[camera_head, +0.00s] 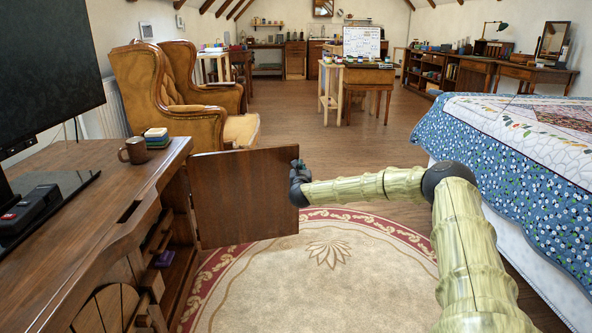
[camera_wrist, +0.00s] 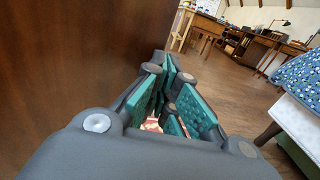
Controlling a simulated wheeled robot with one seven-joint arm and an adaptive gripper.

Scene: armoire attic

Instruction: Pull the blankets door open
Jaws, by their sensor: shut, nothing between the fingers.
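A brown wooden door (camera_head: 246,196) stands swung out from the dark wooden cabinet (camera_head: 120,195) on the left in the head view. I cannot read any label on it. My gripper (camera_head: 297,170) is at the door's free edge, near its top corner. In the wrist view the door fills the left side as a dark brown panel (camera_wrist: 70,70), close beside my gripper (camera_wrist: 172,98). The green-padded fingers are shut with nothing held. Whether they touch the door is not clear.
A leather armchair (camera_head: 165,90) is behind the door. A bed (camera_head: 520,150) is at the right. A round-edged rug (camera_head: 320,270) covers the floor between, which is otherwise clear.

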